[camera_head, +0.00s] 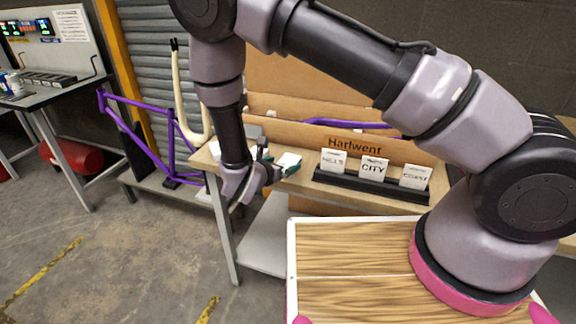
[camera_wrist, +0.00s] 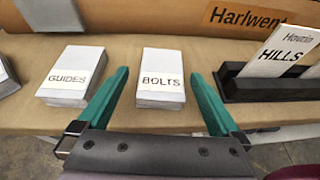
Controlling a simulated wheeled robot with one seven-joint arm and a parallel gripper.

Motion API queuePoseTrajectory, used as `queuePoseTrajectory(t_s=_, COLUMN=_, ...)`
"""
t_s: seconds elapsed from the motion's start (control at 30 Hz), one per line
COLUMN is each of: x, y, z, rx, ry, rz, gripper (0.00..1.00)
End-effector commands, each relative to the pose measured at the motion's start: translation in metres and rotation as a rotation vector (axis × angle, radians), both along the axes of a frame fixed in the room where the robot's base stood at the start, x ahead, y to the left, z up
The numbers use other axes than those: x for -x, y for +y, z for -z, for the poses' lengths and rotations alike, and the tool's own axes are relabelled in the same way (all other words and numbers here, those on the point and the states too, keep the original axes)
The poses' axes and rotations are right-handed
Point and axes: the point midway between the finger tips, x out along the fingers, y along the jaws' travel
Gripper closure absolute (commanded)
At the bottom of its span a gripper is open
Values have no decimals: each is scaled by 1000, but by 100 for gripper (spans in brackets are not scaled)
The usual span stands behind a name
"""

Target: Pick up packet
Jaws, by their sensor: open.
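A white packet labelled BOLTS (camera_wrist: 162,72) lies flat on the bench, centred in the wrist view. My gripper (camera_wrist: 158,76) is open, with one teal finger on each side of this packet in the picture. A gap shows on both sides; I cannot tell how far the fingers are above the bench. A similar packet labelled GUIDES (camera_wrist: 72,72) lies to the left, outside the left finger. In the head view my gripper (camera_head: 278,160) is over the bench's front left part, by a white packet (camera_head: 289,159) whose label is not readable there.
The brown bench (camera_head: 310,182) carries a black rack (camera_head: 372,185) of upright cards right of my gripper, including HILLS and CITY. A cardboard box marked Harlwent (camera_head: 400,152) stands behind. A purple bike frame (camera_head: 150,150) stands left. A wood-topped tray (camera_head: 350,255) is in front.

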Motion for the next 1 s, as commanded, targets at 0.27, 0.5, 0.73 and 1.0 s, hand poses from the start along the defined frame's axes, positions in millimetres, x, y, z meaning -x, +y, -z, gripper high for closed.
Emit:
queuePoseTrajectory(t_s=0.27, x=-30, y=-17, z=14, rx=0, ry=1, rz=1, gripper=0)
queuePoseTrajectory(t_s=0.5, x=-31, y=-18, z=14, rx=0, ry=1, rz=0, gripper=12)
queuePoseTrajectory(t_s=0.73, x=-31, y=-18, z=14, rx=0, ry=0, rz=0, gripper=82)
queuePoseTrajectory(t_s=1.0, x=-31, y=-18, z=11, rx=-1, ry=0, rz=0, gripper=82)
